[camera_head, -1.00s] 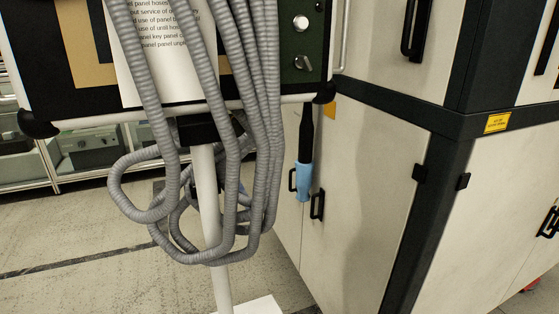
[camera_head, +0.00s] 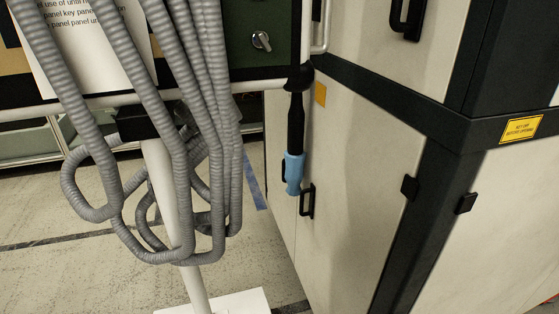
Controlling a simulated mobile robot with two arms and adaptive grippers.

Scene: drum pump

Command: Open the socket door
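A large cream cabinet with dark edges stands on the right. Its lower door (camera_head: 355,190) is closed and has a black handle (camera_head: 307,200) near its left edge. A second black handle (camera_head: 283,170) shows just left of it, partly behind a black and blue cylindrical piece (camera_head: 293,172) hanging below the panel's corner. An upper door (camera_head: 380,45) is also closed, with a black handle (camera_head: 406,18) at the top edge. I cannot tell which door is the socket door. Neither of my grippers is in view.
A dark panel (camera_head: 245,62) with a knob (camera_head: 261,41) and a white pipe frame stands on a white post (camera_head: 172,210) at the left. Several grey ribbed hoses (camera_head: 210,120) loop down in front. Speckled floor (camera_head: 250,245) is clear between post and cabinet.

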